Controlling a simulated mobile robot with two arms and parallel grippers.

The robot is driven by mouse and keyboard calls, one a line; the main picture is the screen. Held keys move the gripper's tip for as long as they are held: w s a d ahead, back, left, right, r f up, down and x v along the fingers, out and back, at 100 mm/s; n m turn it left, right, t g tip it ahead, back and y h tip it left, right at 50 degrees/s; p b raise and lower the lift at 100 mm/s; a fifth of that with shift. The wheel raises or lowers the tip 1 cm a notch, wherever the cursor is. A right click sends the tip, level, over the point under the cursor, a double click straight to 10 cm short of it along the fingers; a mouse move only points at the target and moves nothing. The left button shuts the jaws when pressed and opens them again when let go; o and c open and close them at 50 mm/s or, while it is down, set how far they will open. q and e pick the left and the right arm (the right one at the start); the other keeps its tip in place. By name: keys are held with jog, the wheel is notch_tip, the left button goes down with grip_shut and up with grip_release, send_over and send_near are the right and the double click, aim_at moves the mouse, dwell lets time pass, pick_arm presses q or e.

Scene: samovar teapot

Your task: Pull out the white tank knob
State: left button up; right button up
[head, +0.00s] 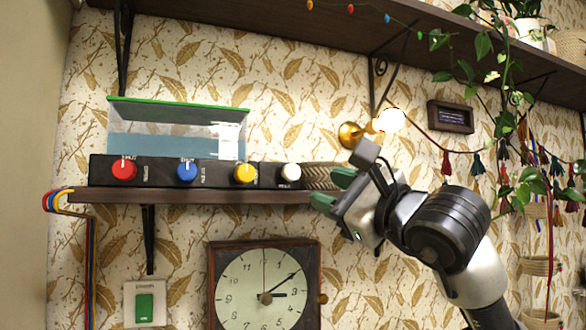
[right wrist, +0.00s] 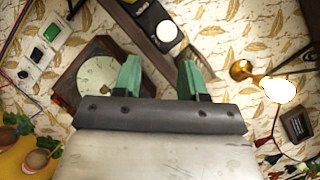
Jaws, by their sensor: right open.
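The white knob (head: 290,171) sits at the right end of a black control panel (head: 215,172), below and to the right of a glass tank (head: 176,130). It also shows in the right wrist view (right wrist: 166,31), ahead of the fingers and between their lines. My right gripper (head: 332,190) is open and empty, with green fingertips just to the right of the white knob, apart from it. In the right wrist view the two green fingers (right wrist: 158,75) stand apart with nothing between them. My left gripper is not in view.
Red (head: 123,170), blue (head: 187,170) and yellow (head: 245,173) knobs sit left of the white one. The panel rests on a wooden shelf (head: 180,196). A clock (head: 264,285) hangs below. A lit wall lamp (head: 388,121) and hanging plant (head: 500,80) are to the right.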

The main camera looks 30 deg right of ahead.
aim_at(295, 172)
jog(key=p+x, duration=0.1)
jog(key=x, duration=0.2)
jog(key=p+x, duration=0.2)
jog(key=x, duration=0.1)
jog(key=r+p+x, duration=0.1)
jog(key=p+x, duration=0.1)
jog(key=x, duration=0.1)
jog(key=shift+w+d, duration=0.15)
jog(key=shift+d, duration=0.15)
jog(key=shift+w, duration=0.55)
